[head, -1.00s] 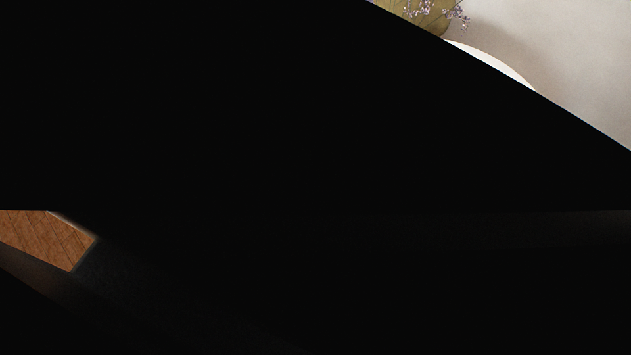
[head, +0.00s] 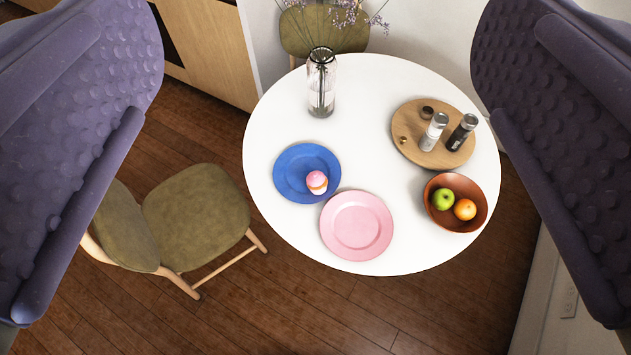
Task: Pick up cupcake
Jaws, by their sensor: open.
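A small cupcake (head: 317,181) with a pink top and a white and orange lower part sits on the blue plate (head: 289,178), toward that plate's lower right side. The blue plate lies on a round white table (head: 270,133). My gripper (head: 318,170) shows as two purple, bumpy fingers at the left and right edges of the view. They are wide apart with nothing between them close up. The table and cupcake lie well beyond the fingers. The cupcake is in plain view, near the middle of the picture.
On the table are a pink plate (head: 357,226), a glass vase (head: 321,85) with flowers, a wooden board (head: 411,120) with two shakers, and a brown bowl (head: 441,217) with fruit. Chairs (head: 197,215) stand left and behind. A wall is at right.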

